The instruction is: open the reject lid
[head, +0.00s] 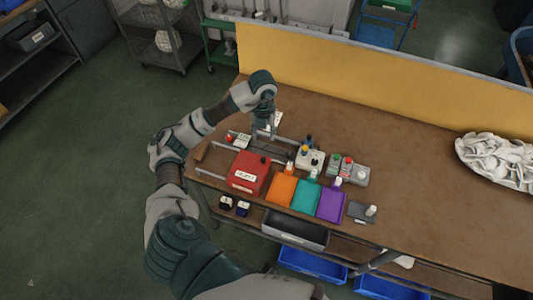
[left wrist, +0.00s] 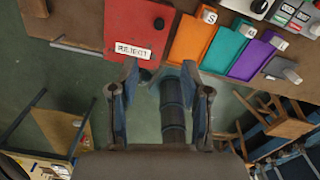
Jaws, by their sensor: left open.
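The red reject box (head: 247,173) stands on the workbench near its front left edge. Its flat red lid (left wrist: 135,20) looks shut, with a dark round knob (left wrist: 158,23) and a white REJECT label (left wrist: 133,51). My left gripper (head: 268,128) hangs raised above the bench, just beyond the box in the head view. In the left wrist view its two fingers (left wrist: 160,72) are apart with nothing between them, below the label in the picture. My right gripper is not in view.
Orange (head: 282,188), teal (head: 306,196) and purple (head: 331,204) trays line up right of the box. Button boxes (head: 311,160) stand behind them. A yellow panel (head: 380,80) closes the bench's back. A bowl of white socks (head: 497,160) is far right; mid-bench is clear.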

